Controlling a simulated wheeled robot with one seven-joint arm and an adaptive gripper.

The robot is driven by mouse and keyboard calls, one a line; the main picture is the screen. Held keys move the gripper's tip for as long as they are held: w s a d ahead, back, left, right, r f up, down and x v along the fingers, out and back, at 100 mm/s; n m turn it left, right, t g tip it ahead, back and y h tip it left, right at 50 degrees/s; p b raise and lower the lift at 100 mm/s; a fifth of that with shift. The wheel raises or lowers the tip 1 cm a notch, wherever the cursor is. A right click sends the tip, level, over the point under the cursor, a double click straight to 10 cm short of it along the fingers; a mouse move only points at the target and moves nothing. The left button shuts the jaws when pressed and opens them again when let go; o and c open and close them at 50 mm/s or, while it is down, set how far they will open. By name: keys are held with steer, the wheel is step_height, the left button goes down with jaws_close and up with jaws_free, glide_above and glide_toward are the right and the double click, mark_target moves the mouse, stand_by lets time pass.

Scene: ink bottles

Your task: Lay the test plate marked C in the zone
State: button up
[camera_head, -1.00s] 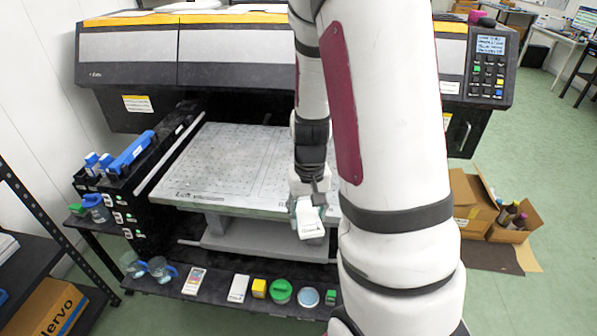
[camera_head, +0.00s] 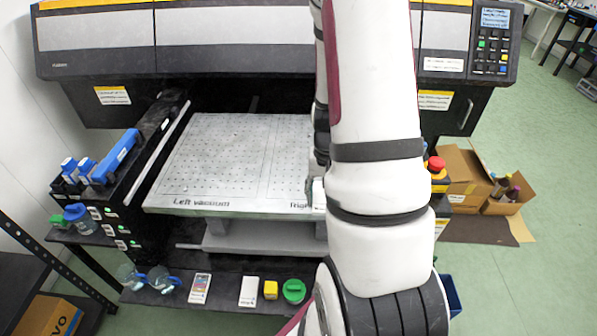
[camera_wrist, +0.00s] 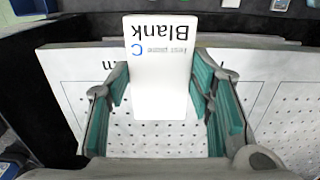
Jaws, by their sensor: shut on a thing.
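In the wrist view, my gripper (camera_wrist: 160,88) is shut on a white test plate (camera_wrist: 158,105), printed "Blank", "Test plate" and a blue C. Its teal pads press on the plate's two sides. The plate is over the perforated printer bed (camera_wrist: 90,105), which spreads out on both sides. I cannot tell the gap beneath it. A small white part of the plate (camera_head: 318,193) shows beside my arm; my arm hides most of my gripper.
On the shelf below lie a colour card (camera_head: 200,288), a white box (camera_head: 249,291), a yellow block (camera_head: 270,289) and a green round lid (camera_head: 293,291). Blue-capped bottles (camera_head: 77,213) stand left. A red emergency button (camera_head: 436,164) and cardboard boxes (camera_head: 470,180) are at right.

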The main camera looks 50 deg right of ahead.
glide_above(301, 184)
steer(key=shift+s+f+p, duration=0.15)
steer(key=shift+f+p, duration=0.15)
steer(key=shift+f, duration=0.25)
steer(key=shift+f+p, duration=0.4)
steer(key=shift+f, duration=1.35)
steer(key=shift+f, duration=0.2)
steer(key=o, duration=1.2)
